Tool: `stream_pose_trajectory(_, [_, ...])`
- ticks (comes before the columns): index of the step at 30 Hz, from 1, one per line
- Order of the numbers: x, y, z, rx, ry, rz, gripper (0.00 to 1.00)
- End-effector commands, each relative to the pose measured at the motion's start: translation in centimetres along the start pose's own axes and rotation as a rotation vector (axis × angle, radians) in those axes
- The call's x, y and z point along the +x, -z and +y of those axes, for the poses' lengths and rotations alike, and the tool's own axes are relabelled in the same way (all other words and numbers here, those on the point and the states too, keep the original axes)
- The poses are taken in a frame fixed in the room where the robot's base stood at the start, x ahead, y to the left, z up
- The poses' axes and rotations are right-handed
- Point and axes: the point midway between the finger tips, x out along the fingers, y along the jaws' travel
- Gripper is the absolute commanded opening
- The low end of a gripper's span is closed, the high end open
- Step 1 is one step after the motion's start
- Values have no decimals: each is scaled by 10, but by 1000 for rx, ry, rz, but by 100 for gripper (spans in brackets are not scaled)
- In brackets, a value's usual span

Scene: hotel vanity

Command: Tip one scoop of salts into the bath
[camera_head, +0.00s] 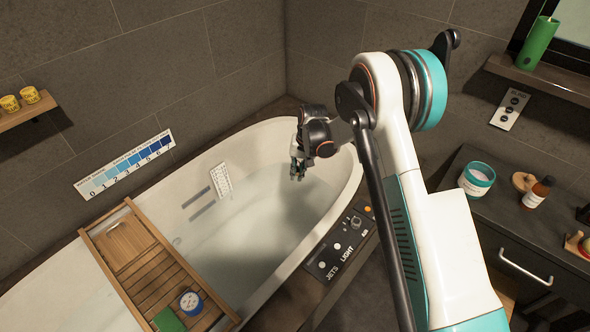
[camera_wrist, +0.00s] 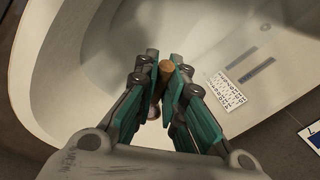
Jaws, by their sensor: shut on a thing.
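My gripper (camera_head: 298,170) hangs over the far right end of the bath. In the wrist view my gripper (camera_wrist: 164,80) has its teal fingers shut on a wooden-handled tool, seemingly the scoop (camera_wrist: 167,67). Its bowl is mostly hidden between the fingers, so I cannot tell whether salts are in it. The white bath (camera_head: 345,182) holds water below the gripper. A white tub with a teal band (camera_head: 476,180), perhaps the salts jar, stands open on the dark vanity at right. A round wooden lid (camera_head: 523,181) lies beside it.
A wooden bath tray (camera_head: 150,265) spans the tub at left, with a green block (camera_head: 168,320) and small round tin (camera_head: 191,302). A control panel (camera_head: 340,246) lines the bath's near edge. An amber bottle (camera_head: 537,193) stands on the vanity.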

Motion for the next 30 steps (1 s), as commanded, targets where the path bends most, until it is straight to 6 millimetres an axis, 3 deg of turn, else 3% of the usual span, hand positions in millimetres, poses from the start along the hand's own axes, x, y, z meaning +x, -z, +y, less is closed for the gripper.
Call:
stream_pose_trajectory(13, [13,-1,27,9,488,30,0])
stream_pose_trajectory(30, [31,-2,41,12,1013,58,0])
